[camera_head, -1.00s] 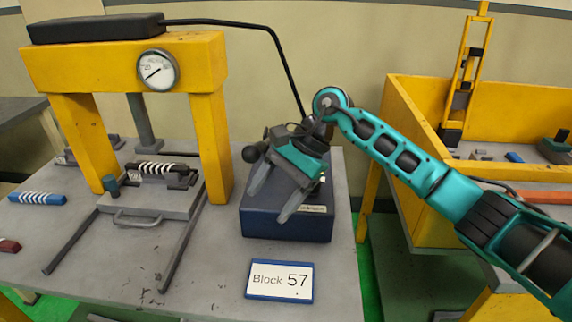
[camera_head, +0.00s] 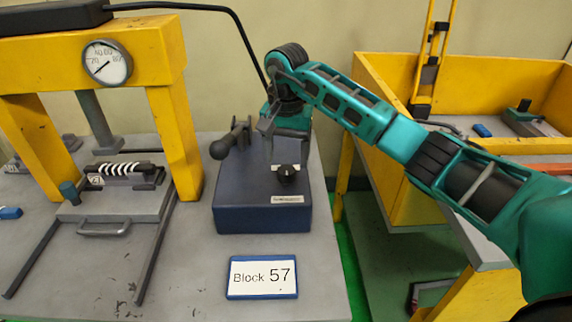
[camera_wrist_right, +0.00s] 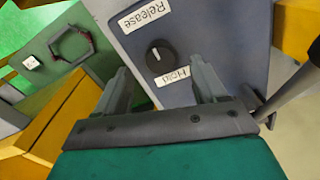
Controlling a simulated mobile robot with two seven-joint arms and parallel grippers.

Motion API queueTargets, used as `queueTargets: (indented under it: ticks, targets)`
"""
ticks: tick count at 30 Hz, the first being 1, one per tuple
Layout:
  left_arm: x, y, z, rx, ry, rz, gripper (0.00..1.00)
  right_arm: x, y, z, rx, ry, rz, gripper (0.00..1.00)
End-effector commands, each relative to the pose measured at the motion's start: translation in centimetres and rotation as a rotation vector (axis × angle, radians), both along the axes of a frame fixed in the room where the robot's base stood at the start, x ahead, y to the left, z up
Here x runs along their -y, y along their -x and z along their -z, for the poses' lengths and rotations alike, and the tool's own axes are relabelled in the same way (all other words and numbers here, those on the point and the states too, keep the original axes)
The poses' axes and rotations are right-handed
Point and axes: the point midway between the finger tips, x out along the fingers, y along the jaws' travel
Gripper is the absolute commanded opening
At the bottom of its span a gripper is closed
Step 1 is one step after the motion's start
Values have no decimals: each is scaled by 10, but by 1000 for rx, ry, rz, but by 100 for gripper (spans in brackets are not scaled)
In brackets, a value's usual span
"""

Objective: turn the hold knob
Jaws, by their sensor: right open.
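The round black hold knob (camera_head: 287,172) with a white pointer mark sits on the blue control box (camera_head: 234,212). In the right wrist view the knob (camera_wrist_right: 158,57) lies between a "Release" label (camera_wrist_right: 146,13) and a "Hold" label (camera_wrist_right: 174,76). My right gripper (camera_head: 285,148) is over the box at the knob, pointing down. In the right wrist view my right gripper (camera_wrist_right: 162,66) is open, with one finger on each side of the knob and visible gaps. Contact with the box cannot be told. My left gripper is not in view.
A lever with a dark ball end (camera_head: 219,149) stands at the box's left, close to my right gripper. A yellow press frame (camera_head: 176,140) with a gauge (camera_head: 106,62) stands further left. A "Block 57" sign (camera_head: 262,277) lies in front. A yellow bin (camera_head: 400,65) is right.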

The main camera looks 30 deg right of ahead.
Motion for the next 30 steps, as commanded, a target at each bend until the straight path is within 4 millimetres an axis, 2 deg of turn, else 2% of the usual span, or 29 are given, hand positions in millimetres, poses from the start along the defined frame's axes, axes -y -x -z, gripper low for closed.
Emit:
queueTargets:
  ticks: [3,7,18,30]
  targets:
    - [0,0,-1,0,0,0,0,-1,1,19,-2,-2,0,71]
    - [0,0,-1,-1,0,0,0,-1,0,31,-1,-2,0,71]
    - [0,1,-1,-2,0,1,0,0,0,36,1,-2,0,71]
    - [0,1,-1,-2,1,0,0,0,0,36,1,-2,0,32]
